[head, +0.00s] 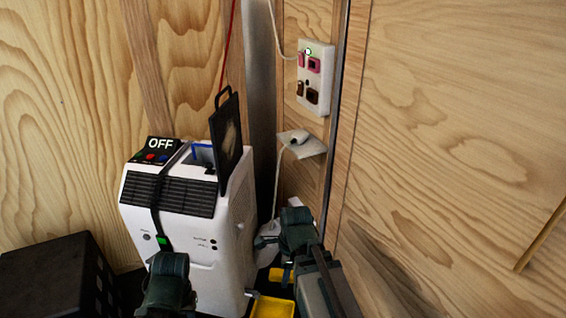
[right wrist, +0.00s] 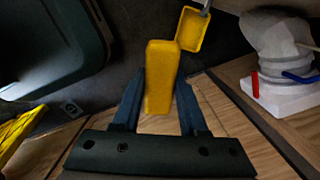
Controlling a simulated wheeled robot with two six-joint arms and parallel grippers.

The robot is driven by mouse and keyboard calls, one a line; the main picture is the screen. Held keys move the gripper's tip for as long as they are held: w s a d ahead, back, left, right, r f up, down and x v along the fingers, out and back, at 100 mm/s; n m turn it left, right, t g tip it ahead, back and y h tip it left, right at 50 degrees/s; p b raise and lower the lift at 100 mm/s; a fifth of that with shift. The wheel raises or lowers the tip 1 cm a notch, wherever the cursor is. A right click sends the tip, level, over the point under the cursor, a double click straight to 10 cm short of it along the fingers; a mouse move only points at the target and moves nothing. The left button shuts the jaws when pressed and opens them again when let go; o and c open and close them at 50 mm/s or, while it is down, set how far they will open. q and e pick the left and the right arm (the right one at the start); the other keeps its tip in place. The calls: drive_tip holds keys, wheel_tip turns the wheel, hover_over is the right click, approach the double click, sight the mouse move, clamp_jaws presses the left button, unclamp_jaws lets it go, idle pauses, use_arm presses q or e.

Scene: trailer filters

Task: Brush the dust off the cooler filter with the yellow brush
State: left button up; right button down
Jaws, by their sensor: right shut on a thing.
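The cooler (head: 232,225) is a white unit with a black front grille and an "OFF" panel. The black filter (head: 222,163) stands upright out of its open top, with a pale brownish dusty patch on its face. My right gripper (right wrist: 160,90) is shut on the yellow brush (right wrist: 160,70), with one finger on each side of its handle. In the head view, the brush shows only as a small yellow piece (head: 280,274) low beside the cooler, below and apart from the filter. Bristles are not clear. My left arm shows at the bottom; its fingers are not visible.
A yellow container (head: 271,307) lies at the bottom, right of the cooler. A black box (head: 55,280) stands at left. A wall socket (head: 314,78) and a small shelf (head: 302,143) are behind. A white wrapped object (right wrist: 275,45) stands right in the wrist view.

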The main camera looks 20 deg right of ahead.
drive_tip(key=w+a+r+t+y+p, duration=0.1)
drive_tip(key=w+a+r+t+y, duration=0.15)
drive_tip(key=w, duration=0.25)
drive_tip(key=m+t+y+p, duration=0.2)
drive_tip(key=t+y+p, duration=0.2)
drive_tip(key=t+y, duration=0.55)
approach(227, 153)
drive_tip(key=s+g+y, duration=0.2)
drive_tip(key=shift+x, duration=2.75)
drive_tip(key=shift+x, duration=0.9)
drive_tip(key=shift+f, duration=0.2)
drive_tip(key=shift+w+d, duration=1.05)
drive_tip(key=shift+w, duration=0.2)
drive_tip(key=shift+w, duration=0.1)
